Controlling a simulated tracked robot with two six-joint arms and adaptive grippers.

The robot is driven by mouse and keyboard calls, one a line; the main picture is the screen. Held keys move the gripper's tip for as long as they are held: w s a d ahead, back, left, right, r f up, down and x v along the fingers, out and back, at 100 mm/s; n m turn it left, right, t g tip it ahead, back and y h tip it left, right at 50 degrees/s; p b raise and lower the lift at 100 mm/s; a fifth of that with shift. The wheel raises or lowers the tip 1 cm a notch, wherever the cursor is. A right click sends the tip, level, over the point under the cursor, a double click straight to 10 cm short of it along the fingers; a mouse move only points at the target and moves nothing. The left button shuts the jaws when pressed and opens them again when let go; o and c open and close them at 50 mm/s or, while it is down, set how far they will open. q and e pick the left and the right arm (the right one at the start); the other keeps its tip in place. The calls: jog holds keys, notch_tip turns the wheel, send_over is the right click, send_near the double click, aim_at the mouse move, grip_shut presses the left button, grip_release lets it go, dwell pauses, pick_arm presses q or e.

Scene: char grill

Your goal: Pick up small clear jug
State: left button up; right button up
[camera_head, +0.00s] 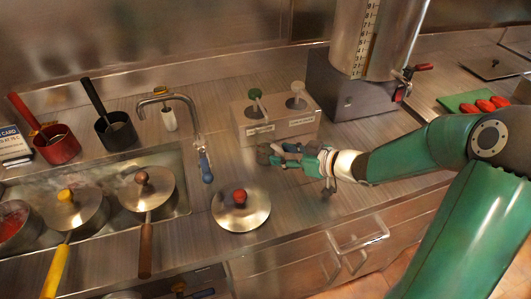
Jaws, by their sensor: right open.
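My right gripper (268,154) is open, reaching in from the right over the counter, just in front of the white dispenser box. I cannot make out a small clear jug in this view. If it stands by the gripper, the fingers or the low contrast with the metal hide it. My left gripper is not in view.
The dispenser box (278,122) has pump tops. A round lid with a red knob (240,206) lies in front of my gripper. A tap (170,98) and lidded pans (140,187) are left, with red (57,148) and black (116,135) pots behind. A steel urn (375,40) stands behind my arm.

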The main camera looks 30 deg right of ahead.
jog(key=shift+w+a+f, duration=0.2)
jog(key=shift+w, duration=0.25)
grip_shut()
jog(key=shift+r, duration=0.15)
